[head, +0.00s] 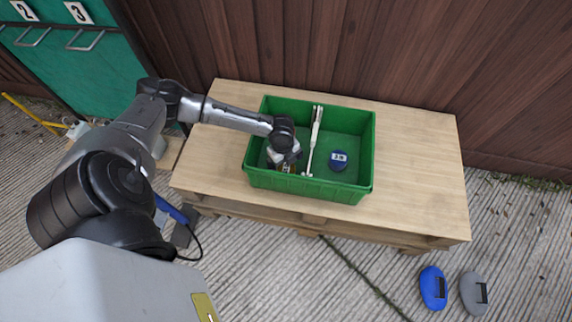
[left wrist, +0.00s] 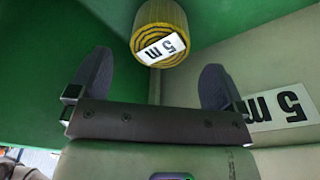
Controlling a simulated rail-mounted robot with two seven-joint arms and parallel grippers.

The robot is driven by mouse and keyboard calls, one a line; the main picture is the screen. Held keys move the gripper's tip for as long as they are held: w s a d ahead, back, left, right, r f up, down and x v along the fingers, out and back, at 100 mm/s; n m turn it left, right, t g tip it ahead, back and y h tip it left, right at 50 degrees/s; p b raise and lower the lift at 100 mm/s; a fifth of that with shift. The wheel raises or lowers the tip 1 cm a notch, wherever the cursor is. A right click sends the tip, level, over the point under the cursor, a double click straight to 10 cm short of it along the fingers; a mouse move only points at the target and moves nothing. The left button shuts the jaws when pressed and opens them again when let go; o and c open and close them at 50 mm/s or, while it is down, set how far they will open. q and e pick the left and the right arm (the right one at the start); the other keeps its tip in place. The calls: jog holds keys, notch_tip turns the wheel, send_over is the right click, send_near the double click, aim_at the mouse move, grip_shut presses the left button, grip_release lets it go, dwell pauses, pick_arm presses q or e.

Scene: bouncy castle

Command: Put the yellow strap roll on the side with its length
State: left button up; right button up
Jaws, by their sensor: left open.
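The yellow strap roll (left wrist: 160,32) shows its coiled end and a white "5 m" label in the left wrist view. It is beyond my left gripper (left wrist: 156,62), roughly between the open fingers, and they do not hold it. A second "5 m" label (left wrist: 280,107) is on a pale surface at the right. The green crate (head: 318,190) stands on the bench, split by a pale divider (head: 314,138). In the head view my left gripper (head: 285,157) is inside the crate's left side and hides most of what is there. My right gripper is out of view.
A blue roll (head: 339,160) with a white label lies in the crate's right side. The wooden bench (head: 420,160) is clear right of the crate. A plank wall (head: 400,50) stands behind. Blue (head: 433,287) and grey (head: 473,293) objects lie on the ground.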

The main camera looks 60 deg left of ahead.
aim_at(284, 166)
pick_arm(q)
jog(key=r, duration=0.2)
jog(key=r+p, duration=0.2)
jog(key=r, duration=0.1)
jog(key=shift+a+r, duration=0.3)
jog(key=shift+a, duration=0.05)
dwell(0.4)
